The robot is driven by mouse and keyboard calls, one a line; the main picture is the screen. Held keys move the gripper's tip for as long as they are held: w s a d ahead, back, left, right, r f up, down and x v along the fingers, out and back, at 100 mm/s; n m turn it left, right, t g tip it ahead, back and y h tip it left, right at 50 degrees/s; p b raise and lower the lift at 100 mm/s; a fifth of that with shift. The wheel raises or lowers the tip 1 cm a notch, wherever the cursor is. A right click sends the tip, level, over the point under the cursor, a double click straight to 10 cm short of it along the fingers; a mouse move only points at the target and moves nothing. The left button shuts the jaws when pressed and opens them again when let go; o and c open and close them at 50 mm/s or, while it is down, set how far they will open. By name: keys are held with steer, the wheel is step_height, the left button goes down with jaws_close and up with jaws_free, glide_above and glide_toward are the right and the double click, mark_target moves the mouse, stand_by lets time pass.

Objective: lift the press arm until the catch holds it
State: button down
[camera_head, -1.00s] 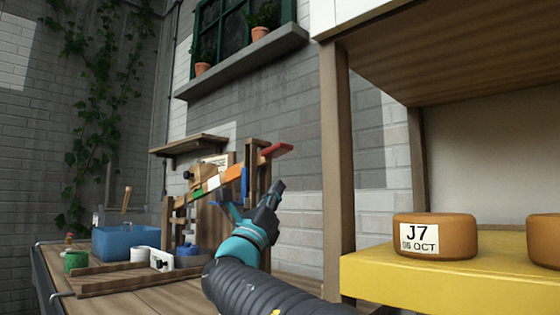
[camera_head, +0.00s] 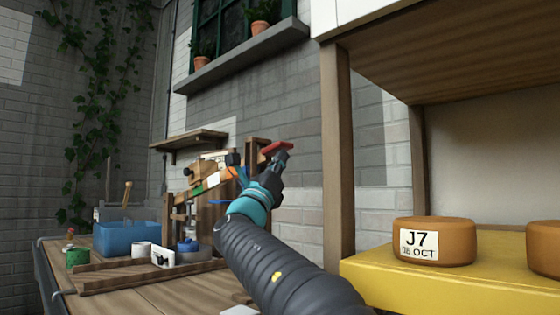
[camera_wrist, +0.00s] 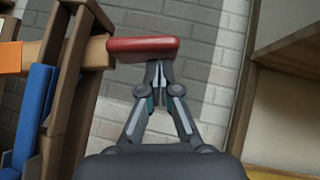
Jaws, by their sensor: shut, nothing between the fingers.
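The press arm is a wooden bar with a red grip (camera_head: 275,147) at its right end, sloping up to the right across a wooden frame. In the wrist view the red grip (camera_wrist: 143,48) lies level at the upper middle, beside a wooden post. My gripper (camera_head: 281,158) is shut and empty, with its fingertips (camera_wrist: 158,68) directly under the red grip, touching or nearly touching it. My wrist hides part of the bar in the head view. A blue part (camera_wrist: 35,115) stands left of the post in the wrist view. I cannot tell which part is the catch.
The press stands on a wooden bench (camera_head: 130,290) with a blue tub (camera_head: 127,238), a green tin (camera_head: 77,257) and a white cup. To the right, a tall shelf post (camera_head: 336,170) and a yellow shelf (camera_head: 420,285) with cheeses stand close to my arm.

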mark_target(278, 149)
steer(key=shift+w+a+r+n+y+p, duration=0.1)
steer(key=shift+r+n+y+p, duration=0.15)
steer(key=shift+r+p, duration=0.55)
steer(key=shift+w+a+r+n+y+p, duration=0.15)
steer(key=shift+r+n+p, duration=0.2)
steer(key=shift+r+p, duration=0.45)
steer(key=shift+f, duration=0.2)
steer(key=shift+d+f+b, duration=0.1)
steer(key=shift+f+b, duration=0.2)
steer(key=shift+b, duration=0.05)
steer(key=w+d+f+b+v, duration=0.1)
steer(key=b+v, duration=0.3)
steer(key=v, duration=0.8)
steer(key=shift+s+d+f+b, duration=0.25)
steer(key=shift+f+b, duration=0.15)
steer(key=shift+f, duration=0.25)
